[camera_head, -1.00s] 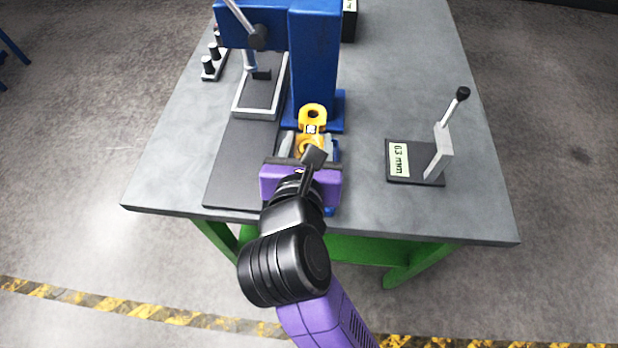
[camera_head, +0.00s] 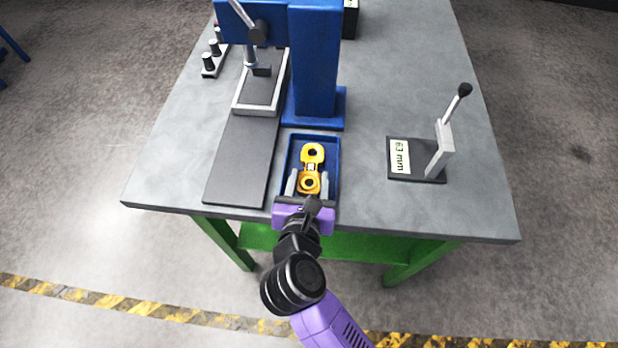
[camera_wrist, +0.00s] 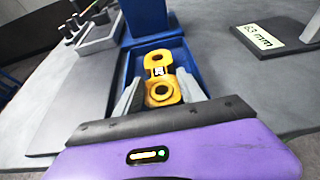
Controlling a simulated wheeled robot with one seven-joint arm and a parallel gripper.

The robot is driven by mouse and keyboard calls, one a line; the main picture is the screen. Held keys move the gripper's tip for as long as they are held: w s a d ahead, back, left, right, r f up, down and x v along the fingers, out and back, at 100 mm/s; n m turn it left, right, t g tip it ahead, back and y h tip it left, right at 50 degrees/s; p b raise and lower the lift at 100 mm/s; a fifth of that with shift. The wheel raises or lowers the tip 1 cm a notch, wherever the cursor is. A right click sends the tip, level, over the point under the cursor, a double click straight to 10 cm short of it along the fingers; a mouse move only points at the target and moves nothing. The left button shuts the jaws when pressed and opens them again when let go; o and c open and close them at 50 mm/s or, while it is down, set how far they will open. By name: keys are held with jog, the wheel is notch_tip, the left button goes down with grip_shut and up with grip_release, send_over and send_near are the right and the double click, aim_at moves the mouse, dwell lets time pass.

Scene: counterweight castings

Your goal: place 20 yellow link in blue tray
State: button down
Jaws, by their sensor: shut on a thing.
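The yellow link (camera_head: 313,154) has a ring at each end and a small dark-and-white label at its middle. It is held at its near end between the grey fingers of my gripper (camera_head: 309,185). In the head view it appears over the blue tray (camera_head: 333,150); I cannot tell whether it touches the tray floor. In the wrist view the link (camera_wrist: 157,62) points away from me, with my gripper (camera_wrist: 161,97) shut on its near ring. The tray's wall (camera_wrist: 197,75) shows around it. The near end of the tray is hidden by my gripper.
A blue press (camera_head: 315,65) stands just behind the tray. A dark mat (camera_head: 240,160) lies to the left. A lever fixture labelled 63 mm (camera_head: 418,165) stands to the right. A rack of black knobs (camera_head: 212,62) is at the back left. The grey table (camera_head: 365,205) is bare between tray and fixture.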

dwell(0.3)
jog(key=c, duration=0.7)
grip_release()
